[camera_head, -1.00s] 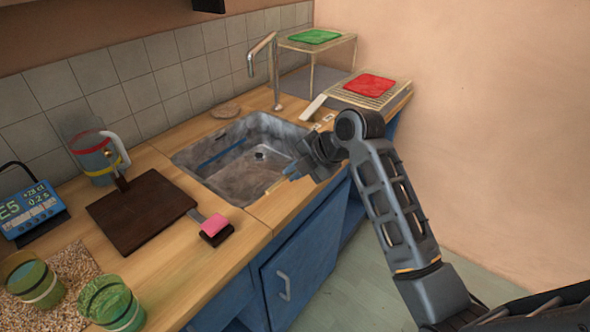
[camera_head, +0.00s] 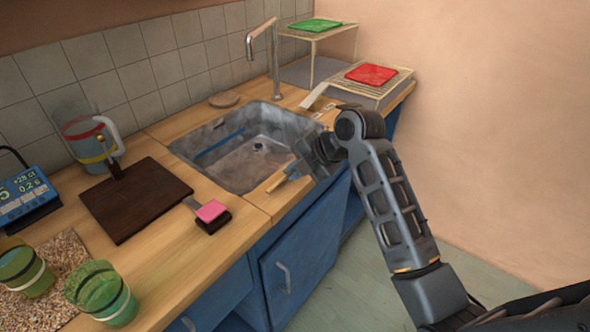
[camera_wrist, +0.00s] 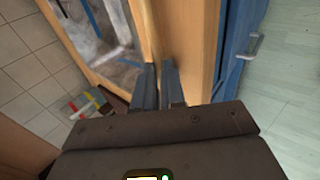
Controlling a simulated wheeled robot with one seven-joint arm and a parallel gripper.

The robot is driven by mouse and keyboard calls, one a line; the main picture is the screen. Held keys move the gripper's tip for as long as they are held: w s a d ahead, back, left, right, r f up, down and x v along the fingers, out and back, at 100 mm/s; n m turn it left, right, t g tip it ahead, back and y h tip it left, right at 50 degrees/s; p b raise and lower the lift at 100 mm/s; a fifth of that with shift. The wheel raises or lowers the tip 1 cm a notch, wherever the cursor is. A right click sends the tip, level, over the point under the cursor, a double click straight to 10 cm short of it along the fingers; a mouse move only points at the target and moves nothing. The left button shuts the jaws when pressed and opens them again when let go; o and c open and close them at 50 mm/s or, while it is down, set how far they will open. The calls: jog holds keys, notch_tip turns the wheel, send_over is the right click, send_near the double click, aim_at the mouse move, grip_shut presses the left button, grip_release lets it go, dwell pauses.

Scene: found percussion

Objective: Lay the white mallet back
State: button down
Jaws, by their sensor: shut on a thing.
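My gripper (camera_head: 296,168) is over the front edge of the counter, beside the sink's front right. It is shut. A short pale stick (camera_head: 277,183) sticks out from its fingers towards the lower left; I take it for part of the white mallet, but no white head is clear.
The sink (camera_head: 245,160) is open, with a tall tap (camera_head: 274,60) behind it. A rack with a red mat (camera_head: 371,74) stands at the right. A dark board (camera_head: 135,205), a pink sponge (camera_head: 210,211) and green cups (camera_head: 103,293) stand left. A multicoloured thing (camera_wrist: 88,104) shows in the wrist view.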

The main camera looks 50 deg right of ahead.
jog(key=shift+f+b, duration=0.3)
jog(key=shift+f, duration=0.1)
jog(key=c, duration=1.1)
grip_release()
jog(key=shift+s+f, duration=0.1)
jog(key=shift+f, duration=0.1)
jog(key=shift+c, duration=0.2)
jog(key=shift+s, duration=0.1)
jog(key=shift+c, duration=0.2)
jog(key=shift+o, duration=0.3)
jog(key=v, duration=0.8)
jog(key=shift+w+r, duration=0.25)
jog(key=shift+r, duration=0.15)
